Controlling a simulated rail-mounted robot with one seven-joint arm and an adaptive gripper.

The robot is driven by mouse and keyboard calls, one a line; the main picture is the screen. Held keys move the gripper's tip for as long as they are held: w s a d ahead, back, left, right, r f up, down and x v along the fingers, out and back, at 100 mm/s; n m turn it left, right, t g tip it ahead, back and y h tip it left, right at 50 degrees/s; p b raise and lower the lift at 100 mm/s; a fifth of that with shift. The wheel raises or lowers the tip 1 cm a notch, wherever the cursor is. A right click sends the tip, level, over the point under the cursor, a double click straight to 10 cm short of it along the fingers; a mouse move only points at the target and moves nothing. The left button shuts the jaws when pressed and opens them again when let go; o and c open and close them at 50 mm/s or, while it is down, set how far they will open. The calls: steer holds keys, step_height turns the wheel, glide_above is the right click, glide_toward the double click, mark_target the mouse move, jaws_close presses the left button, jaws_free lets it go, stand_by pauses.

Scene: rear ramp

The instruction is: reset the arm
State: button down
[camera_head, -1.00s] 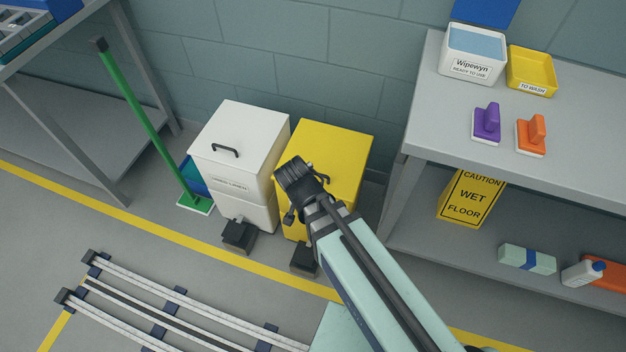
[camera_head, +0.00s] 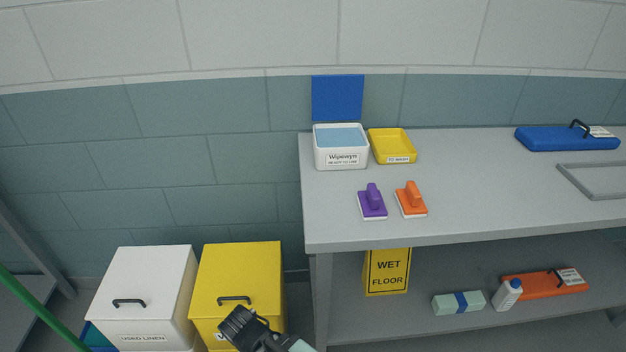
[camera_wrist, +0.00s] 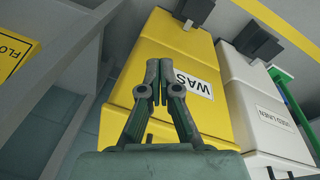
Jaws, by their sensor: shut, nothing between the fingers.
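My gripper (camera_wrist: 157,72) shows in the wrist view with its two fingers together and nothing between them. Behind the fingers in that view is the front of the yellow bin (camera_wrist: 183,50), with a partly hidden label reading "WAS". The dark end of my arm (camera_head: 250,330) shows at the bottom of the head view, in front of the yellow bin (camera_head: 240,270). The fingers are not clear there. I cannot tell the exact gap to the bin.
A white used-linen bin (camera_head: 143,285) stands left of the yellow one. At right is a grey bench (camera_head: 460,200) with a Wipewyn tub (camera_head: 342,148), a yellow tray (camera_head: 393,146), and purple (camera_head: 372,203) and orange (camera_head: 411,200) scrubbers. A wet-floor sign (camera_head: 387,272) is below.

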steer(key=s+d+f+g+h+p, duration=0.1)
steer(key=d+f, duration=0.2)
steer(key=d, duration=0.3)
steer(key=d+f+g+p, duration=0.1)
steer(key=d+f+g, duration=0.15)
steer(key=d, duration=0.35)
steer(key=s+d+f+m+g+y+p, duration=0.1)
steer(key=s+d+f+m+g, duration=0.1)
steer(key=s+d, duration=0.6)
steer(key=s+d+f+m+g+p, duration=0.2)
steer(key=s+d+f, duration=0.4)
steer(key=d, duration=0.5)
steer(key=shift+s+d+f+m+g+y, duration=0.2)
steer(key=shift+s+d+m+g+y, duration=0.25)
steer(key=shift+s+m, duration=0.5)
